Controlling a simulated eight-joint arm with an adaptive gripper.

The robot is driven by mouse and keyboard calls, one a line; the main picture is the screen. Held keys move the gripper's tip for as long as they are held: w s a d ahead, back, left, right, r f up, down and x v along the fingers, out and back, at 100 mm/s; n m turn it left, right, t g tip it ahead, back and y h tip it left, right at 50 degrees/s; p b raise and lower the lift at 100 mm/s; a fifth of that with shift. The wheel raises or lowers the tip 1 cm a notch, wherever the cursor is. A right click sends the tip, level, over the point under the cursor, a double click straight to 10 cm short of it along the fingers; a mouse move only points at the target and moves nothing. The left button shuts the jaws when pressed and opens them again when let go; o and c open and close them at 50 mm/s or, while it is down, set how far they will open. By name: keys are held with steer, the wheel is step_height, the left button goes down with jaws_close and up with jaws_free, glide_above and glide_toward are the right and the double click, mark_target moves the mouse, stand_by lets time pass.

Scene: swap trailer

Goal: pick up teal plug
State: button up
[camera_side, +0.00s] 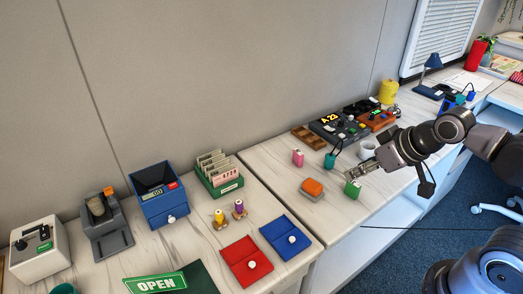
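A small teal object with a dark cord loop (330,161), which looks like the teal plug, stands upright on the right-hand white desk, left of the white mug. My gripper (351,174) reaches in from the right, low over this desk. Its tip is in front of and to the right of the teal object, with a visible space between them. The tip is close to a green block (353,189); I cannot tell if they touch. The fingers are too small to show whether they are open or shut.
A pink object (298,158) and an orange block on a grey base (313,187) stand to the left. The white mug (367,151) is just behind my gripper. A brown tray (308,139) and a dark control panel (338,128) line the wall side. The desk's front left is clear.

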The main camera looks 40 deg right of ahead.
steer(key=o, duration=0.6)
steer(key=shift+c, duration=0.2)
